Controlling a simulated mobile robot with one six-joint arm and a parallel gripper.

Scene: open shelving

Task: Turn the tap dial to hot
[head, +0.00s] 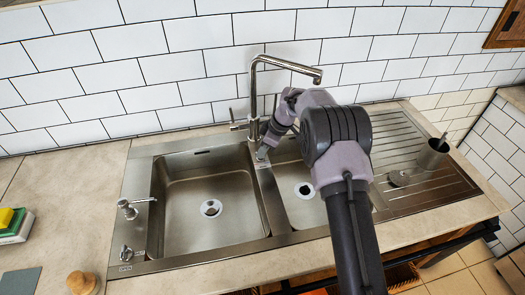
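The chrome tap (253,90) stands behind the double sink, with its spout reaching right over the smaller basin. A small lever handle (235,124) sticks out on the left of the tap's base. No hot or cold marking can be made out. My gripper (262,153) points down at the sink's rear edge, just in front and right of the tap's base. The right side of the base is partly hidden by my arm. The gripper is too small in view to tell whether its fingers are open or touching anything.
The sink (205,240) has a large left basin and a smaller right one. A metal fitting (130,208) and a knob (126,253) stand at its left edge. A dark cup (433,155) and a small round item (399,178) stand on the drainer. A tiled wall rises behind.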

